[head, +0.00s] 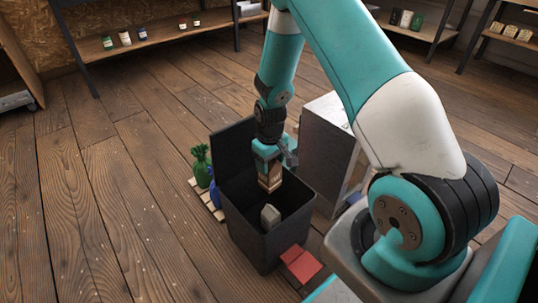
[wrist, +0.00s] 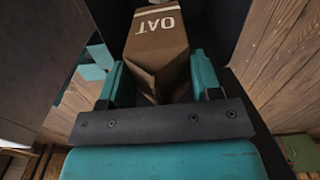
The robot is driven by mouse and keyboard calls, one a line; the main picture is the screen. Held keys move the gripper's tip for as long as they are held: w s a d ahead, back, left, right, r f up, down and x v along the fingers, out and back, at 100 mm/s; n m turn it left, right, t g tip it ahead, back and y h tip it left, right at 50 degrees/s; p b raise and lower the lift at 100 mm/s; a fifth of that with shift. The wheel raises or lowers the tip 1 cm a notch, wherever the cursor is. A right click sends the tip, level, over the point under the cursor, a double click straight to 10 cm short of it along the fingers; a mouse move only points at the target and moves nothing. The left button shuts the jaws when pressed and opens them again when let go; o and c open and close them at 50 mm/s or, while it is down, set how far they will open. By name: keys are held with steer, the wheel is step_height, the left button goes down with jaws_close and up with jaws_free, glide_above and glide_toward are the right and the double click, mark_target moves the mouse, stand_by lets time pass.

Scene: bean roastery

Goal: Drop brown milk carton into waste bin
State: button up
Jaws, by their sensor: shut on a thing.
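The brown milk carton (wrist: 158,45), marked "OAT", is held between the two fingers of my gripper (wrist: 155,85) in the wrist view. In the head view my gripper (head: 270,160) points down over the open waste bin (head: 262,240), with the carton (head: 270,178) below it at the bin's mouth. I cannot tell exactly how far the carton reaches below the rim. The bin is dark, with its lid raised at the back left. A grey block-like item (head: 270,217) shows inside the bin.
A grey cabinet (head: 325,145) stands close behind and right of the bin. Shelves line the back wall. The left floor is clear.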

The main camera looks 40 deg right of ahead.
steer(key=shift+d+f, duration=0.15)
steer(key=shift+f, duration=0.3)
step_height(320, 180, down, 6)
steer(key=b, duration=0.6)
steer(key=shift+r, duration=0.2)
steer(key=o, duration=1.2)
steer(key=shift+r, duration=0.1)
step_height(320, 180, up, 17)
steer(key=p, duration=0.7)
steer(key=shift+r, duration=0.2)
